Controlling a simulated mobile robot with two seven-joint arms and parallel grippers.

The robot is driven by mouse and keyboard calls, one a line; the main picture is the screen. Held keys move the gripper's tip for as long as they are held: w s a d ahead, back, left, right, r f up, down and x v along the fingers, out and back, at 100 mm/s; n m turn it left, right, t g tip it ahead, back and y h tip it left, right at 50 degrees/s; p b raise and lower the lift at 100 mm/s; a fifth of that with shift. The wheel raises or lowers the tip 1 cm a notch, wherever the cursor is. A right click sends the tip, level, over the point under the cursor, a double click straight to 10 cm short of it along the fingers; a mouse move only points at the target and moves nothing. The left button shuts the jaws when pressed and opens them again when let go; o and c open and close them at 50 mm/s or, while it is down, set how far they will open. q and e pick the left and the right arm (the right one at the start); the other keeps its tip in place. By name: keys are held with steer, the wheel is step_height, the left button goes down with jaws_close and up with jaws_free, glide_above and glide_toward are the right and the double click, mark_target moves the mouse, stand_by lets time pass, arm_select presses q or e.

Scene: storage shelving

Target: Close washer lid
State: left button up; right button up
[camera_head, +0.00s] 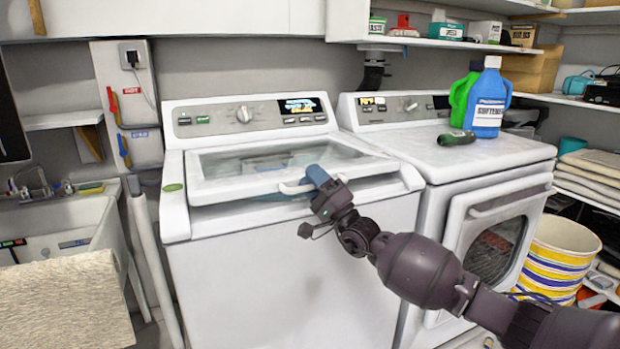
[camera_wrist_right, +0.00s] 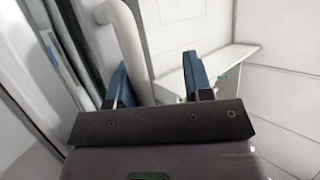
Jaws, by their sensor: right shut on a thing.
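The white washer (camera_head: 290,270) stands in the middle of the head view. Its lid (camera_head: 225,192) has a glass window and lies low over the top opening, tilted slightly, with a narrow dark gap under its front edge. A white curved handle (camera_head: 296,188) sits on the lid's front edge. My right gripper (camera_head: 318,178) is at this handle, its blue fingers around it. In the right wrist view the handle (camera_wrist_right: 128,40) runs between the fingers, close to the left one. The right gripper is shut on the handle. My left gripper is not in view.
A dryer (camera_head: 470,160) stands to the right, with a blue softener bottle (camera_head: 489,100), a green bottle (camera_head: 461,95) and a dark green item (camera_head: 456,138) on top. A sink (camera_head: 60,225) is at the left. A striped basket (camera_head: 558,255) stands at the right.

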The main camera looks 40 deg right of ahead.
steer(key=v, duration=1)
steer(key=shift+s, duration=0.15)
